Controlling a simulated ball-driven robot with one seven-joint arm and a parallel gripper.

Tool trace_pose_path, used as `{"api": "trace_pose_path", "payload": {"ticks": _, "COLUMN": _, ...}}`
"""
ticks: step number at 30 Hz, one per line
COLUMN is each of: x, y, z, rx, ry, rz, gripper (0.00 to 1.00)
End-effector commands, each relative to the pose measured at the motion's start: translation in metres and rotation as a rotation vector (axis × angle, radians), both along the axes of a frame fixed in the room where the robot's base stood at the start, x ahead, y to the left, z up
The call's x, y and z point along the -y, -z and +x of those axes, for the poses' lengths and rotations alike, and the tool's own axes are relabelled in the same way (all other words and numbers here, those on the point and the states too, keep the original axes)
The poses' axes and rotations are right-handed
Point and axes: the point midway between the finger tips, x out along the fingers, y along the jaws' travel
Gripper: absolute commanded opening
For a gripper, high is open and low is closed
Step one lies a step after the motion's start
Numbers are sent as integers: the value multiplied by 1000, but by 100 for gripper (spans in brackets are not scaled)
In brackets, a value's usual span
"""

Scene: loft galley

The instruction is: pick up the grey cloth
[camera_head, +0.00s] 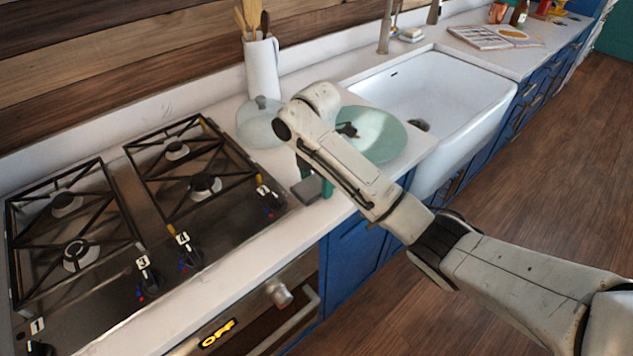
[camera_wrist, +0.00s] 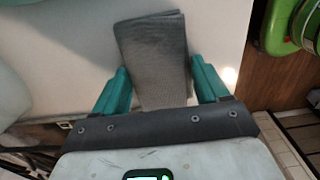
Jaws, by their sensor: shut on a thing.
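The grey cloth (camera_wrist: 153,48) is a folded, flat rectangle on the white counter in the wrist view. My gripper (camera_wrist: 160,72) has its two green fingers on either side of the cloth's near part and is shut on it. In the head view the cloth (camera_head: 307,190) shows as a small dark grey patch at the counter's front edge, between the stove and the green plate. My arm hides most of the gripper there, with only a bit of green finger showing. I cannot tell whether the cloth is lifted at all.
A green plate (camera_head: 388,142) lies just behind my arm, with a dark item on it. A glass bowl or lid (camera_head: 257,126) and a white utensil holder (camera_head: 263,70) stand behind. The gas stove (camera_head: 150,215) is left, the white sink (camera_head: 440,85) right.

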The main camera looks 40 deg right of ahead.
Motion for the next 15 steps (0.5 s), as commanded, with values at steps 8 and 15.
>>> {"api": "trace_pose_path", "payload": {"ticks": 8, "x": 0, "y": -17, "z": 1, "rx": 2, "ry": -1, "rz": 0, "gripper": 41}}
{"api": "trace_pose_path", "payload": {"ticks": 15, "x": -1, "y": -55, "z": -13, "rx": 1, "ry": 2, "rz": -1, "gripper": 41}}
